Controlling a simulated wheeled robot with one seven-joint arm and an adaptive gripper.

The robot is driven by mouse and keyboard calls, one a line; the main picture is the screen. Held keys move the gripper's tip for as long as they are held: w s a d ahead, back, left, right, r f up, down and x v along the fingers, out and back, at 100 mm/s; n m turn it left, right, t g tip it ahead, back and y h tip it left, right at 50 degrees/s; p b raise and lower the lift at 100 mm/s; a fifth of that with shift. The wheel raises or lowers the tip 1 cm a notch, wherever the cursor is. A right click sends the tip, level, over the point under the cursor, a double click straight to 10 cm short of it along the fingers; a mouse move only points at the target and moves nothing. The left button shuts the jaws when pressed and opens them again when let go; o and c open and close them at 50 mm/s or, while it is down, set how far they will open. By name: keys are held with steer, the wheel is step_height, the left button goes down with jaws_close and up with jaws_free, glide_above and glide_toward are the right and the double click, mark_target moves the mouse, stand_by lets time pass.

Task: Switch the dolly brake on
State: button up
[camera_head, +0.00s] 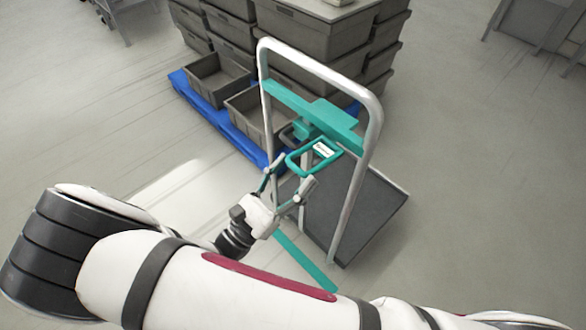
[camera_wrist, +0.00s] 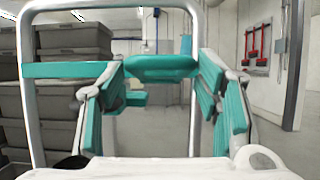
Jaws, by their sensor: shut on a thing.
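The dolly has a grey upright tube handle (camera_head: 372,130) and a dark flat deck (camera_head: 345,222). A teal crossbar (camera_head: 283,97) spans the tubes, with a teal looped brake lever (camera_head: 331,161) sticking out toward me. The lever carries a small white label, too small to read. My gripper (camera_head: 288,172) is at the near end of the lever, its fingers spread to the lever's width and shut on it. In the wrist view my gripper (camera_wrist: 160,88) has a teal-padded finger on each side, with the teal lever (camera_wrist: 160,68) between and beyond them.
Stacked grey crates (camera_head: 305,30) stand on a blue pallet (camera_head: 215,122) close behind the dolly, at its left. A teal strip (camera_head: 304,262) lies low near the deck. Open floor (camera_head: 480,170) lies to the right. Red tools (camera_wrist: 257,44) hang on the wall at right.

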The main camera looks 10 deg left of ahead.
steer(key=shift+d+f+t, duration=0.1)
steer(key=shift+f+t, duration=0.2)
steer(key=shift+f, duration=0.25)
steer(key=o, duration=1.7)
steer(key=shift+r, duration=0.1)
steer(key=v, duration=1.2)
steer(key=shift+w, duration=0.1)
